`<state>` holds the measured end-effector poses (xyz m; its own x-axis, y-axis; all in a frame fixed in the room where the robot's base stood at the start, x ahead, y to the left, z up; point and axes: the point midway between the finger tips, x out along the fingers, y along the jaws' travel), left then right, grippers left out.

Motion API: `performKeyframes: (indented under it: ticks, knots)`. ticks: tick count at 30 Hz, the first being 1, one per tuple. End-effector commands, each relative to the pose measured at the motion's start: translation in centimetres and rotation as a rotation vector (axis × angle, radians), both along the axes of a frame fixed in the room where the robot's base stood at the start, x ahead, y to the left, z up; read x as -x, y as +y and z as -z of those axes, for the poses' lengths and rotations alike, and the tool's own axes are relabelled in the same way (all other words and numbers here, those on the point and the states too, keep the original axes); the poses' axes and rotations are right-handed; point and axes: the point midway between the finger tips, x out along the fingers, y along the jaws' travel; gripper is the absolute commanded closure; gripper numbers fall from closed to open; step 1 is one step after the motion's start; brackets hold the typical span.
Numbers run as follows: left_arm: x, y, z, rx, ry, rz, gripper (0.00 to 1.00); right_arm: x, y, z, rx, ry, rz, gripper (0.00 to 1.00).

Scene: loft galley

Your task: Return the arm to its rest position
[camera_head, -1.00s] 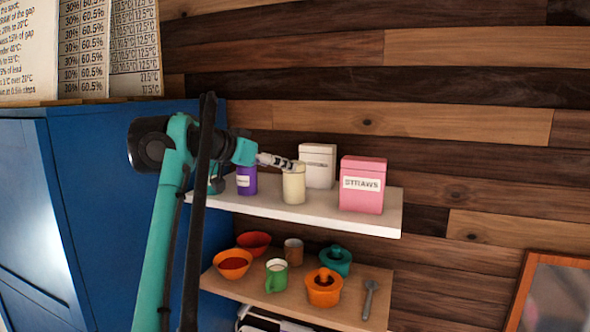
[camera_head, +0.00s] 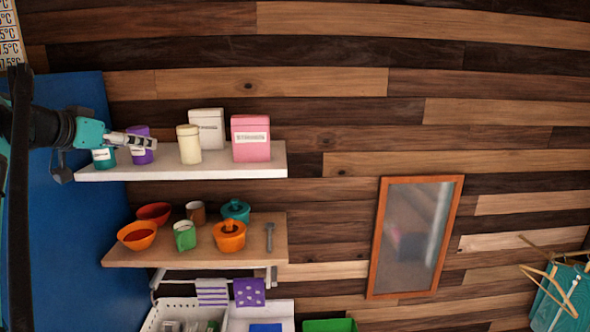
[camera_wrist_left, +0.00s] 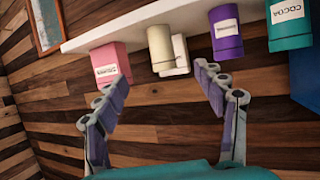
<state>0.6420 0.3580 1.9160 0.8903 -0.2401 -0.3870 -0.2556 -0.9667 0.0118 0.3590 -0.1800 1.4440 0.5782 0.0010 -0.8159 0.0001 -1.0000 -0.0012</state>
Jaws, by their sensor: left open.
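My left arm comes in from the left in the head view. Its gripper (camera_head: 152,141) is in front of the upper white shelf (camera_head: 225,169), by a purple canister (camera_head: 141,153) and a teal canister (camera_head: 104,158). In the left wrist view the gripper (camera_wrist_left: 160,83) has its two fingers spread wide with nothing between them. Beyond the fingers are a pink box (camera_wrist_left: 110,63), a cream canister (camera_wrist_left: 163,48), the purple canister (camera_wrist_left: 226,34) and the teal canister (camera_wrist_left: 289,24), whose label reads COCOA. My right gripper is not in view.
A lower wooden shelf (camera_head: 200,252) holds bowls, mugs, pots and a utensil. A blue cabinet (camera_head: 90,240) stands at the left. A framed mirror (camera_head: 415,237) hangs on the plank wall, with hangers (camera_head: 555,270) at the right. White bins (camera_head: 270,312) sit below the shelves.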

Motion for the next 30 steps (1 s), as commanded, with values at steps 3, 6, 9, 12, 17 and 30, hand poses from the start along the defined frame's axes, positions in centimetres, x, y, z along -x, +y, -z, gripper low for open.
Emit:
performKeyframes:
  ticks: [3,6,9,12,17,30]
  knots:
    - [0.1,-0.4,0.9,0.001,0.008,0.002,0.3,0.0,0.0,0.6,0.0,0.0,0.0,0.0]
    - [0.3,-0.9,2.3,0.004,0.023,0.004,0.3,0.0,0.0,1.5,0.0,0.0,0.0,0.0]
    - [0.5,-1.6,3.9,0.007,0.041,0.007,0.3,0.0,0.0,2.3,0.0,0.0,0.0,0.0]
    - [0.8,-2.5,5.7,0.012,0.06,0.01,0.3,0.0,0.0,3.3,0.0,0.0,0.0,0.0]
    - [1.5,-4.2,9.7,0.018,0.103,0.013,0.3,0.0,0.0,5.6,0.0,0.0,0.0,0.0]
    - [7.8,-12.2,34.1,0.023,0.319,-0.008,0.3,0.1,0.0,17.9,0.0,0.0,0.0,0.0]
